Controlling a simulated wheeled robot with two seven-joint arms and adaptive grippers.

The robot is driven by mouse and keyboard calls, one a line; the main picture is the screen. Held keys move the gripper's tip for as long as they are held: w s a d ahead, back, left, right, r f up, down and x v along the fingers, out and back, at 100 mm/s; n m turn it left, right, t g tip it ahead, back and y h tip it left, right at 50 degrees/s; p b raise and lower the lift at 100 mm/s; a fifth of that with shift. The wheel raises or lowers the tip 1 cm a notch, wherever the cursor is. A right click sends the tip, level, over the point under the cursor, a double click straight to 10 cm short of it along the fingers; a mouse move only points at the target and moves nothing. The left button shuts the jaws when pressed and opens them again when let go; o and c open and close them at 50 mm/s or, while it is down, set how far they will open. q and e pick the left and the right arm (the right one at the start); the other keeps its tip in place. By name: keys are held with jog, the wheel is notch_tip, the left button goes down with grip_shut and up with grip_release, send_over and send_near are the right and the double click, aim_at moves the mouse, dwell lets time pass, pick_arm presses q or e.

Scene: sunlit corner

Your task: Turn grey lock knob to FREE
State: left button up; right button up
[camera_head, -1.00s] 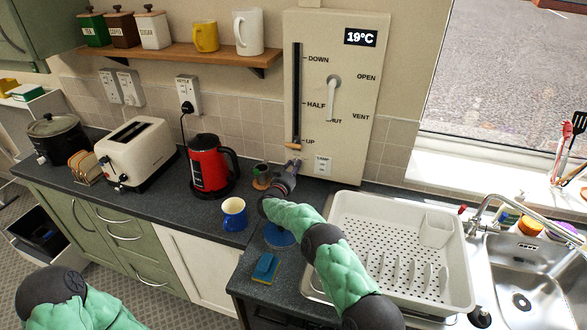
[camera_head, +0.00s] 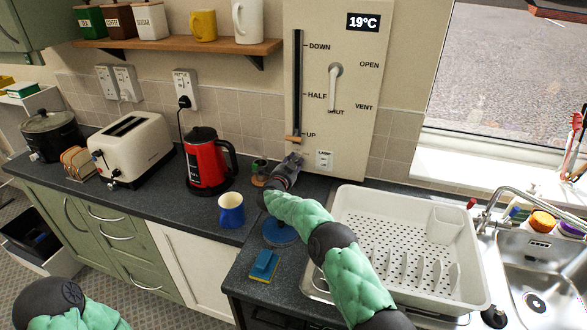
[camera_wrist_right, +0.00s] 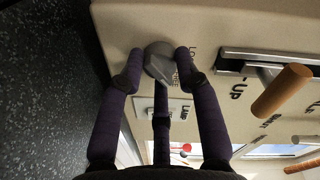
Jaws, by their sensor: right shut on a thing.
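The grey lock knob (camera_wrist_right: 158,62) sits on the cream wall panel (camera_wrist_right: 225,30), with part of its label showing beside it in the right wrist view. My right gripper (camera_wrist_right: 160,65) is shut on the knob, with dark fingers on both sides of it and a third finger below. The knob's wedge-shaped part slants to the lower right in that view. The label is partly covered, so I cannot read the knob's setting. In the head view my right gripper (camera_head: 292,162) is at the panel's lower left, and it hides the knob. My left gripper is out of view.
A slider with a wooden handle (camera_head: 294,139) stands near UP, just above my right gripper. A white lever (camera_head: 333,88) is higher on the panel. A red kettle (camera_head: 207,165), blue mug (camera_head: 231,212) and white dish rack (camera_head: 345,205) are around my right arm.

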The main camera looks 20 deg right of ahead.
jog(key=shift+d+r+m+b, duration=0.15)
jog(key=shift+m+b, duration=0.35)
jog(key=shift+m, duration=0.25)
jog(key=shift+d+r+m+b, duration=0.15)
jog(key=shift+m+b, duration=0.35)
jog(key=shift+m, duration=0.25)
jog(key=o, duration=1.1)
jog(key=shift+s, duration=0.1)
jog(key=shift+o, duration=0.2)
jog(key=shift+a+f, duration=0.1)
jog(key=shift+a, duration=0.1)
jog(key=v, duration=1.2)
jog(key=shift+f, duration=0.1)
